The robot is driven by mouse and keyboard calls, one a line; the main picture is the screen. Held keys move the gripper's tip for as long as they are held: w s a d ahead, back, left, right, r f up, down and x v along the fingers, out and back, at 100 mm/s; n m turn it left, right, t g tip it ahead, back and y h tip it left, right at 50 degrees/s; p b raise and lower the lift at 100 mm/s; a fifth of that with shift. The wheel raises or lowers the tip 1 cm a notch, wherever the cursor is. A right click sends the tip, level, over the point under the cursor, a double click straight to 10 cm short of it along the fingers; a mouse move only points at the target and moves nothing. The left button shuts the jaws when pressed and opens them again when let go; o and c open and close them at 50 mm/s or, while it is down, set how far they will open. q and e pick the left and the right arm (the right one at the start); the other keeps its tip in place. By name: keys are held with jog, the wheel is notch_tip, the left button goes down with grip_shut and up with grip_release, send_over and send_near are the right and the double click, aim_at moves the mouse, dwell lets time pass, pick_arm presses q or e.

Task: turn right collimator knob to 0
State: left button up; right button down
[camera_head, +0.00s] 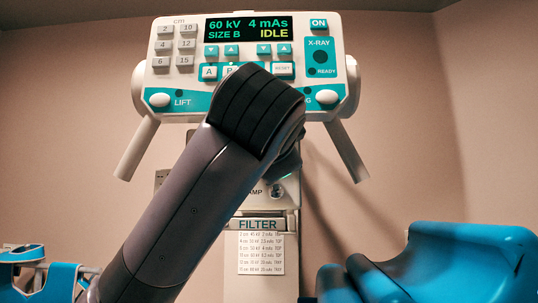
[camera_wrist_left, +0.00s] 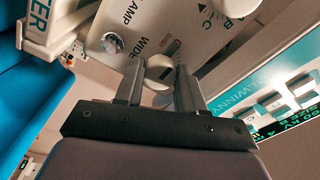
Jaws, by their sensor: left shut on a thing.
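The right collimator knob (camera_wrist_left: 158,65) is a white round dial with a dark mark, seen in the left wrist view. It sits on a pale panel with the lettering WIDE beside it. My left gripper (camera_wrist_left: 159,83) has a finger on each side of the knob and is shut on it. The mark's exact setting on the scale is too small to read. In the head view my left arm covers the knob and the gripper. My right gripper shows in neither view.
The control console (camera_head: 250,65) with a lit display stands above. A silver clamp knob (camera_wrist_left: 112,42) is close to the left gripper. A FILTER label and chart (camera_head: 261,252) hang below. A large blue form (camera_head: 455,265) fills the lower right.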

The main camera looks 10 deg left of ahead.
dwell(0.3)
pick_arm(q)
jog(key=o, duration=1)
jog(key=shift+o, duration=0.2)
jog(key=s+d+b, duration=0.1)
jog(key=s+b, duration=0.1)
jog(key=s, duration=0.5)
jog(key=shift+d+f, duration=0.2)
jog(key=shift+f, duration=0.05)
